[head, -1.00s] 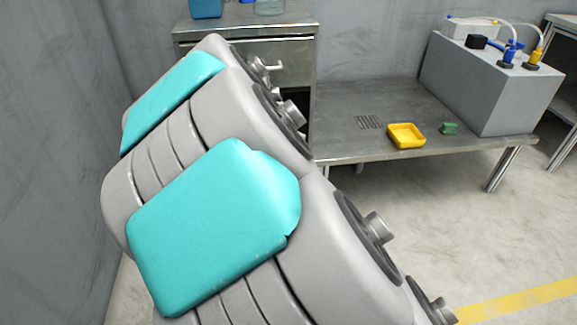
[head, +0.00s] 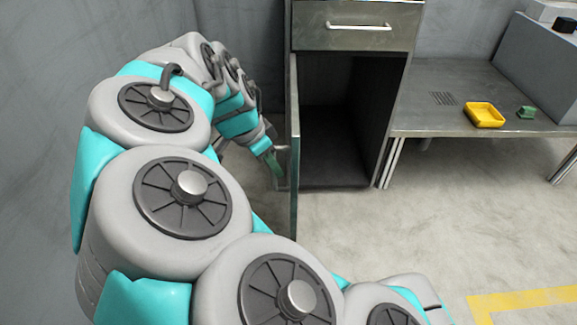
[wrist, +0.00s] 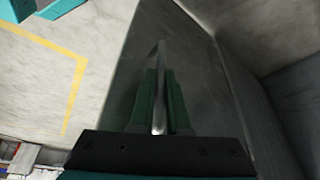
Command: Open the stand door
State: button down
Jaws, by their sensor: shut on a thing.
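The stand (head: 400,75) is a grey metal cabinet with a drawer on top and an open compartment below. Its door (head: 294,205) stands swung well out from the left side, seen almost edge-on in the head view. The bare dark compartment shows behind it. My gripper (head: 279,168) is at the door's outer face, on the left, shut on the door handle (head: 284,182). In the wrist view, the green fingers of my gripper (wrist: 160,85) close around the bar-shaped handle (wrist: 159,115), with the door panel (wrist: 200,60) behind it.
The drawer (head: 340,12) above is shut. A metal bench (head: 450,85) with a yellow tray (head: 484,115) and a small green object (head: 526,112) stands at the right. A grey wall is close on the left. The floor in front is clear.

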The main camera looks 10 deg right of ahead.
jog(key=shift+w+a, duration=0.35)
jog(key=shift+a, duration=0.4)
jog(key=shift+w+a, duration=0.35)
jog(key=shift+a, duration=0.35)
jog(key=shift+w+a, duration=0.35)
jog(key=shift+a, duration=0.4)
jog(key=c, duration=0.9)
grip_release()
jog(key=shift+p+v, duration=0.4)
jog(key=shift+v, duration=3.5)
jog(key=shift+d, duration=0.1)
